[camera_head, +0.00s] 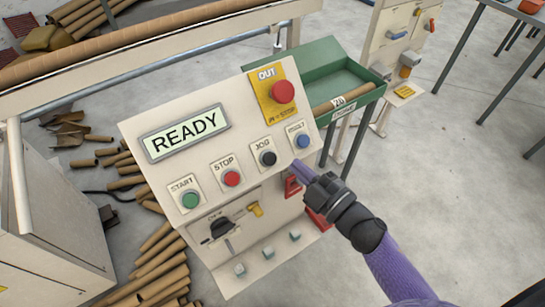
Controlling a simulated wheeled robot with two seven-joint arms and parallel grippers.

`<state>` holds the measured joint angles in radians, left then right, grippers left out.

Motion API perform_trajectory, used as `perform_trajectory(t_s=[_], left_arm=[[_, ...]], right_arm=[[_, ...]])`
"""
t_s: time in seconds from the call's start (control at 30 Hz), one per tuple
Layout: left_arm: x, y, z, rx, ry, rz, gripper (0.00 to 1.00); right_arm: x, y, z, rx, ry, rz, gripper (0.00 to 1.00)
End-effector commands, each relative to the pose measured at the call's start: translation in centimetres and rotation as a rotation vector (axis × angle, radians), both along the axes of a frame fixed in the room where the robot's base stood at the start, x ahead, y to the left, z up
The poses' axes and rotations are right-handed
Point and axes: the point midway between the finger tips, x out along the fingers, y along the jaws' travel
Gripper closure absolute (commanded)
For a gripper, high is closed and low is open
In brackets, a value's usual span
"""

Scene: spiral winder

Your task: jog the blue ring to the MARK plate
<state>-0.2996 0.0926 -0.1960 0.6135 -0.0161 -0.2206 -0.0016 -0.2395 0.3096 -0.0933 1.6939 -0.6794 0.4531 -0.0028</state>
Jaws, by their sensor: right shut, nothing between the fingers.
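The cream control panel (165,185) fills the middle of the view. Its display (184,134) reads READY. The black JOG button (268,158) sits between the red STOP button (232,179) and a blue button (303,141). The green START button (190,200) is at the left of the row. My right gripper (299,171) is shut and empty, its tips just right of and below the JOG button in the picture. I cannot tell whether they touch the panel. I see no blue ring and no MARK plate. My left gripper is out of view.
A red stop button (283,92) on a yellow plate stands out at the panel's upper right. A green tray (335,70) holding a brown tube is behind it. Loose brown tubes (160,262) lie on the floor at left. A long brown roll (130,35) crosses the back.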

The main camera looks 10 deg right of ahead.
Motion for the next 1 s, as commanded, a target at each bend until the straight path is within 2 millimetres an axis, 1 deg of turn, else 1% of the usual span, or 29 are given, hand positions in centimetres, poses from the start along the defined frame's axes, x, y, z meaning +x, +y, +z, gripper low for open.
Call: perform_trajectory(t_s=[0.17, 0.3, 0.5, 0.7, 1.0], left_arm=[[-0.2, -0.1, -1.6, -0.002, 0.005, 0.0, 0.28], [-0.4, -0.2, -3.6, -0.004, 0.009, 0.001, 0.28], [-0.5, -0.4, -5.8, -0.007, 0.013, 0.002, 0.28], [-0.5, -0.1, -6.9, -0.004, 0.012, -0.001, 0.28], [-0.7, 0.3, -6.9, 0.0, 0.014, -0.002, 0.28]], right_arm=[[1.0, 0.4, -1.4, 0.0, 0.001, -0.001, 1.0], [2.6, 0.9, -2.9, 0.001, 0.001, -0.001, 1.0], [4.6, 1.7, -4.7, 0.0, 0.002, -0.002, 1.0], [6.0, 2.2, -5.6, 0.001, 0.002, -0.001, 1.0], [6.3, 2.3, -5.7, 0.001, 0.002, -0.001, 1.0]])
